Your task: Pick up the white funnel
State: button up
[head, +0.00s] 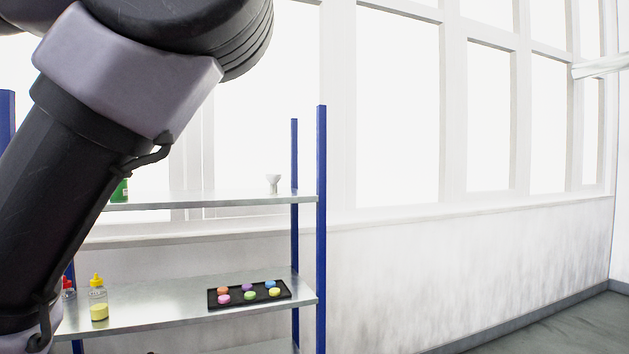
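The white funnel (273,183) stands on the upper metal shelf (225,200), toward its right end near the blue posts. It is small in the head view, with its wide mouth up. Nothing covers it. My arm fills the left side of the head view, in front of the shelving. My gripper is outside this view, so its state does not show.
The lower shelf (190,307) holds a black tray (235,305) of colourful round pieces and a yellow-capped bottle (97,297). A green item (120,191) on the upper shelf is partly hidden by my arm. Blue posts (321,225) bound the right side. Floor (570,330) is clear at right.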

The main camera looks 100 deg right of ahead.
aim_at(273, 179)
jog(key=z, duration=3.15)
jog(key=u, duration=4.3)
jog(key=z, duration=4.25)
